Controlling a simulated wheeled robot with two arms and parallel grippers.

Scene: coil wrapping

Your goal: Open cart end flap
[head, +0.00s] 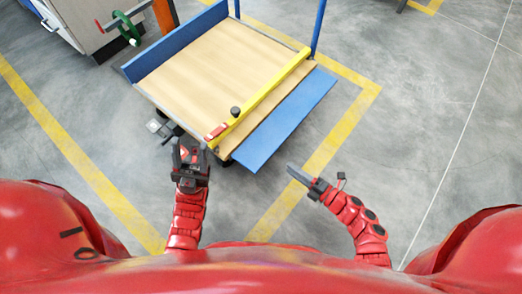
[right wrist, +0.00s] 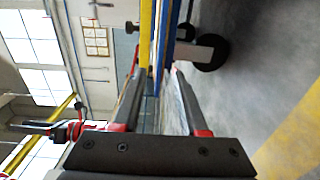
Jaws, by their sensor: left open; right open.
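The cart (head: 215,62) has a pale wooden deck and stands at the upper middle of the head view. A blue end flap (head: 285,120) extends along its right end, beyond a yellow bar (head: 262,97) with a black knob and a red piece (head: 217,131) at its near end. My left gripper (head: 188,147) is open, beside the cart's near edge, left of the red piece. My right gripper (head: 292,169) is open and empty, near the flap's front corner. In the right wrist view, the blue flap (right wrist: 171,38) shows edge-on ahead between the fingers; contact is unclear.
A blue side panel (head: 175,40) and blue posts border the cart. A grey cabinet (head: 90,22) with a green handwheel (head: 127,28) stands at the upper left. Yellow lines (head: 75,150) mark the floor. The floor right of the cart is clear.

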